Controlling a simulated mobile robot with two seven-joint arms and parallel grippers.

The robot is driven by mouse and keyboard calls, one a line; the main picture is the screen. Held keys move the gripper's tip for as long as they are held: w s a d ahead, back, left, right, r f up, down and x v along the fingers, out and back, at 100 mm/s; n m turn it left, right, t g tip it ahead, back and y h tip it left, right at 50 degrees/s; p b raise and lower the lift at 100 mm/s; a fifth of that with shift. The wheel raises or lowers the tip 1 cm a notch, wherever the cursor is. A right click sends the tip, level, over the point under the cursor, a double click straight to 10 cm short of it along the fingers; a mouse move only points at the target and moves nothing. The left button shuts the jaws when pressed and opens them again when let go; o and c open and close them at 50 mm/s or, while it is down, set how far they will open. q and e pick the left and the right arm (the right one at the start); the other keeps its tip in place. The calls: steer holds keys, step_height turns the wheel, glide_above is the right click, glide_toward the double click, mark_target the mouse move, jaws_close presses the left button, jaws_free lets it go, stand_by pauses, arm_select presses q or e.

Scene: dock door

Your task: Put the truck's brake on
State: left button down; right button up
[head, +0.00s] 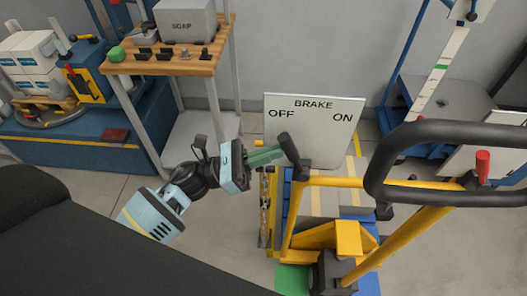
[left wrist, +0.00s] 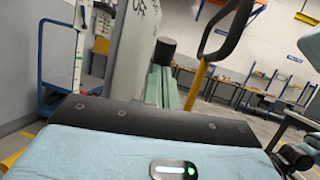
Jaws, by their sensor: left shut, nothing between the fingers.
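The white brake board (head: 315,125) stands on the truck, with OFF at its left and ON at its right. A black lever grip (head: 293,157) is in front of the board, tilted, its top toward the OFF side. My left gripper (head: 268,156) is shut and empty, its green fingers pointing right at the lever grip, close to or touching it; I cannot tell which. In the left wrist view a black grip end (left wrist: 165,47) shows just beyond the closed fingers (left wrist: 161,85). The yellow truck frame (head: 350,240) is below. My right gripper is not in view.
A black loop handle (head: 450,135) on yellow bars and a red knob (head: 482,162) are at the right. A blue bench (head: 75,150) stands at the far left. Bare floor lies between bench and truck.

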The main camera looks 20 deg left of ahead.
mark_target(288, 148)
arm_select(q)
steer(key=shift+m+g+y, duration=0.3)
steer(key=shift+y, duration=0.3)
steer(key=shift+w+d+r+p, duration=0.3)
steer(key=shift+d+r, duration=0.3)
steer(key=shift+d, duration=0.25)
steer(key=shift+w+d+r+p, duration=0.15)
steer(key=shift+d+r+p, duration=0.15)
steer(key=shift+d+r, duration=0.4)
steer(key=shift+d, duration=0.2)
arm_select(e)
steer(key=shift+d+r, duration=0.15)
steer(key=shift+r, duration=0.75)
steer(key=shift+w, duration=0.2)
